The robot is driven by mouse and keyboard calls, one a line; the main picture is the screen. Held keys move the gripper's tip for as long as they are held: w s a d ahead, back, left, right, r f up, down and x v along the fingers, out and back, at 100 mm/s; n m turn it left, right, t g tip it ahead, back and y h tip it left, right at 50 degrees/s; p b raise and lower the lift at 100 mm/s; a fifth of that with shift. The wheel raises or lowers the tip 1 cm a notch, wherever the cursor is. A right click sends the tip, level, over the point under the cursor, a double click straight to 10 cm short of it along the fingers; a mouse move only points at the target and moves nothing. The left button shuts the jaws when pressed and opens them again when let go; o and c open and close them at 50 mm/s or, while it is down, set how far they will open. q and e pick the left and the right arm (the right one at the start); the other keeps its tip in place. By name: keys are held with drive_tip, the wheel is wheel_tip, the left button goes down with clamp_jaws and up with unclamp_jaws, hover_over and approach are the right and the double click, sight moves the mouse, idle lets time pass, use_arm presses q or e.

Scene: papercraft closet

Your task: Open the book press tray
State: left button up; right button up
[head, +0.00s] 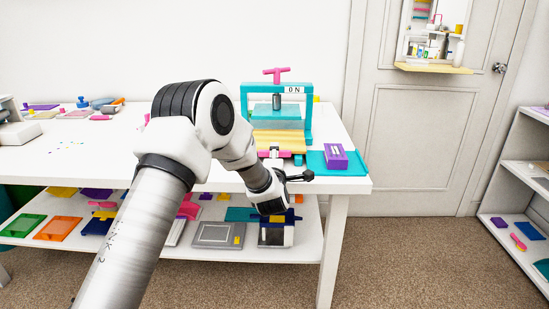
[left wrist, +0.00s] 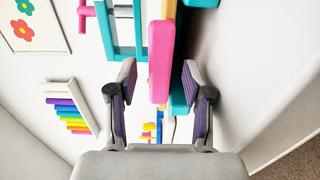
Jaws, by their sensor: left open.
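The book press (head: 308,115) is a teal frame with a pink T-handle (head: 277,72) on top, standing on the white table. A yellow board and a pink front bar (head: 270,153) sit low at its front. In the left wrist view the pink bar (left wrist: 161,50) reaches between the fingertips of my open left gripper (left wrist: 159,70), with a gap on each side. The teal frame also shows in the left wrist view (left wrist: 139,25). In the head view my left arm reaches the table's front edge below the press, and its fingers are mostly hidden. My right gripper is not in view.
A teal tray (head: 350,168) with a purple box (head: 335,157) lies just right of the press. The white table (head: 60,160) has a lower shelf with colored trays. Small craft items lie at the table's back left. A white shelf (head: 520,120) stands far right.

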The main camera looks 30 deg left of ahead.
use_arm(q)
drive_tip(key=v, duration=1.2)
